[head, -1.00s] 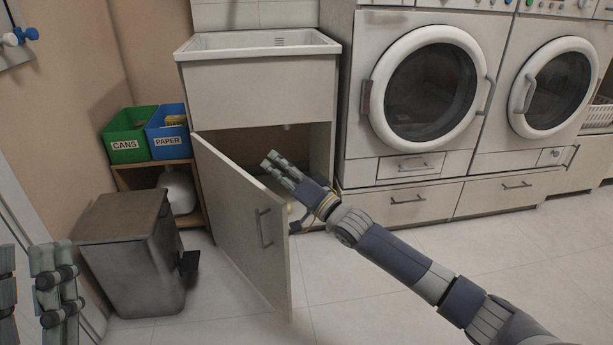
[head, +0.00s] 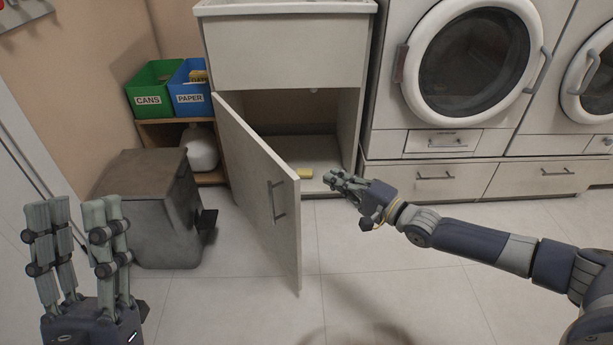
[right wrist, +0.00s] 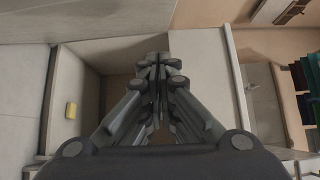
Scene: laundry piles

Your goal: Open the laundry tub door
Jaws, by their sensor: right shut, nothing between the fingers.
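The laundry tub door (head: 250,175) is a pale panel below the laundry tub (head: 285,50). It stands wide open, swung out toward me on its left side, with a bar handle (head: 278,201) on its outer face. My left gripper (head: 80,225) is open and empty at the lower left.
A grey bin (head: 150,210) stands left of the door. Behind it, a shelf holds a green cans box (head: 153,92), a blue paper box (head: 189,90) and a white jug (head: 200,147). Washing machines (head: 472,60) stand at right. The floor before the door is clear.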

